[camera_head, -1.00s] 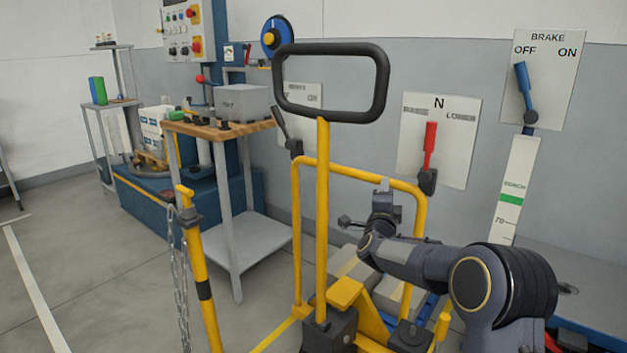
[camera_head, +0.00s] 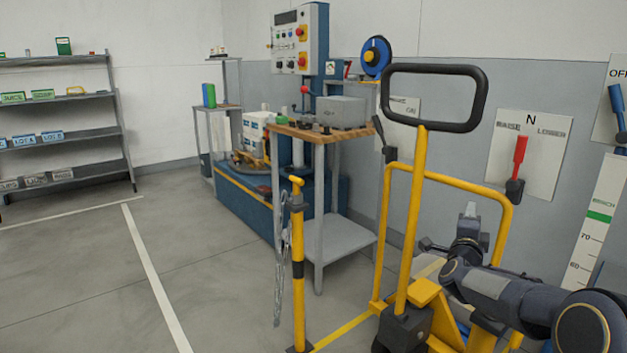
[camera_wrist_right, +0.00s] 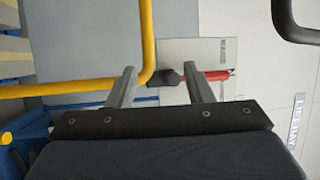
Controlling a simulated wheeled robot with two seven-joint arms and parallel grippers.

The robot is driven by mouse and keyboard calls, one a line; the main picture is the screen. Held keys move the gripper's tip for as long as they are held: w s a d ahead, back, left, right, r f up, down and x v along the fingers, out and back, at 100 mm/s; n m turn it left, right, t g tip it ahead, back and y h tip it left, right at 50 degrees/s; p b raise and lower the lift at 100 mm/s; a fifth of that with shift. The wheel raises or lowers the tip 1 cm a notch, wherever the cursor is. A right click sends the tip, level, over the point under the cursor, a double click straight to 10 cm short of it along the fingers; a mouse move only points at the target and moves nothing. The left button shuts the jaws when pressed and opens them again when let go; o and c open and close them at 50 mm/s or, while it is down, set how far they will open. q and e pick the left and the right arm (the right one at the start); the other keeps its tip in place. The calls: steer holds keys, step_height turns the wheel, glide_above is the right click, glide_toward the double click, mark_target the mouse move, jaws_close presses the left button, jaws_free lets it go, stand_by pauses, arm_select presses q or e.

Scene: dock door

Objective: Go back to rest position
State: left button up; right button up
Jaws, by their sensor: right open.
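My right gripper (camera_head: 470,212) points away from me beside the yellow frame of the pallet truck in the head view. In the right wrist view its two fingers (camera_wrist_right: 161,82) stand wide apart with nothing held between them. Past the fingers are a yellow rail (camera_wrist_right: 147,45) and a red lever (camera_wrist_right: 215,76) on a pale panel. My right arm comes in from the lower right of the head view. My left gripper is not in view.
A yellow pallet truck with a black loop handle (camera_head: 433,127) stands close to my right arm. A red lever (camera_head: 519,155) is on the wall panel behind. A yellow post (camera_head: 298,262) with a chain and a wood-topped table (camera_head: 305,133) stand left. The floor (camera_head: 75,285) at left is clear.

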steer(key=s+a+f+n+g+y, duration=0.1)
steer(key=s+a+n+y, duration=0.25)
steer(key=s, duration=0.35)
steer(key=s+a+n+g+y, duration=0.2)
steer(key=s+a+n+y, duration=0.15)
steer(key=s+n, duration=0.2)
steer(key=s+a+f+n+g+y, duration=0.1)
steer(key=s+a+n+y, duration=0.2)
steer(key=s, duration=0.5)
steer(key=s+a+f+n+g+y, duration=0.1)
steer(key=s+a+f+n+g, duration=0.2)
steer(key=s, duration=0.5)
steer(key=s+a+f+n+g+y, duration=0.1)
steer(key=s+a+f+n+g, duration=0.15)
steer(key=s+f, duration=0.45)
steer(key=s+a+f+n+g+y, duration=0.1)
steer(key=s+f+n+g, duration=0.15)
steer(key=s, duration=0.75)
step_height(320, 180, up, 34)
steer(key=s+p, duration=0.1)
steer(key=p, duration=3.3)
steer(key=shift+s+a+r+n+p, duration=0.2)
steer(key=shift+a+n+p, duration=0.1)
steer(key=shift+n, duration=0.1)
steer(key=shift+c, duration=0.5)
